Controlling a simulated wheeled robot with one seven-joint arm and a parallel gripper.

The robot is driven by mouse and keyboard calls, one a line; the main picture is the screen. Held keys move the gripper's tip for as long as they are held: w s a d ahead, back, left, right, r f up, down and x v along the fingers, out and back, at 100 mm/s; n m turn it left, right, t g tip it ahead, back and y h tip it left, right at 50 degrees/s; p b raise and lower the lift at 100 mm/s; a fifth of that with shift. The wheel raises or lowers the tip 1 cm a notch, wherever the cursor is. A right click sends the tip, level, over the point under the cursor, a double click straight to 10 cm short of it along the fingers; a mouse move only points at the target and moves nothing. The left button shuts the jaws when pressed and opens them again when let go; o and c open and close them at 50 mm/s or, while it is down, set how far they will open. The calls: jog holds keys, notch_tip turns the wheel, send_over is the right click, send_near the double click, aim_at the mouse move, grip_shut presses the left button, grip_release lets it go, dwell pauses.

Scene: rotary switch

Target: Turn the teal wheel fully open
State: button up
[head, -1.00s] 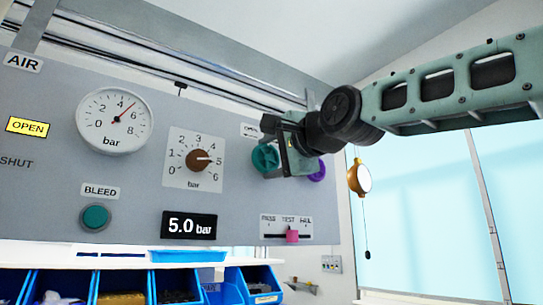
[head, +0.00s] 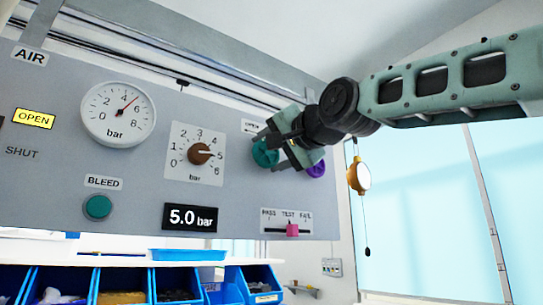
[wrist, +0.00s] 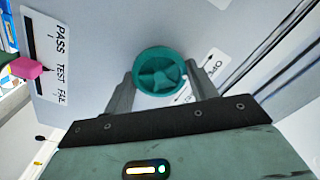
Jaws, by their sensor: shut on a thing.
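The teal wheel (head: 265,153) is a round, spoked handwheel on the grey panel, partly covered by my gripper in the head view. In the wrist view the teal wheel (wrist: 160,72) faces me between the two fingers. My gripper (wrist: 163,84) is shut on the wheel's rim, one finger on each side. In the head view my gripper (head: 277,152) reaches the wheel from the right, tilted. A label with "OPEN" and an arrow (wrist: 213,66) lies beside the wheel, partly hidden.
A purple knob (head: 316,170) sits close to the right of the wheel, behind my gripper. A slider with a pink handle (head: 292,230) is below. A brown dial (head: 199,154) is to the left. A yellow hanging pendant (head: 359,176) is at the right.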

jog(key=n+b, duration=0.1)
jog(key=n, duration=0.2)
jog(key=shift+f+n, duration=0.1)
jog(key=shift+n, duration=0.3)
jog(key=n, duration=0.3)
jog(key=shift+n+b, duration=0.3)
jog(key=shift+b, duration=0.05)
jog(key=n, duration=0.3)
jog(key=shift+n+b, duration=0.3)
jog(key=n, duration=0.4)
jog(key=shift+a+n+b, duration=0.15)
jog(key=shift+n+b, duration=0.15)
jog(key=n, duration=0.3)
jog(key=shift+n, duration=0.3)
jog(key=n, duration=0.3)
jog(key=shift+s+n+b, duration=0.1)
jog(key=shift+n+b, duration=0.2)
jog(key=shift+b, duration=0.05)
jog(key=n, duration=0.3)
jog(key=shift+n, duration=0.3)
jog(key=shift+f+n+b, duration=0.1)
jog(key=shift+n+b, duration=0.2)
jog(key=shift+n, duration=1.6)
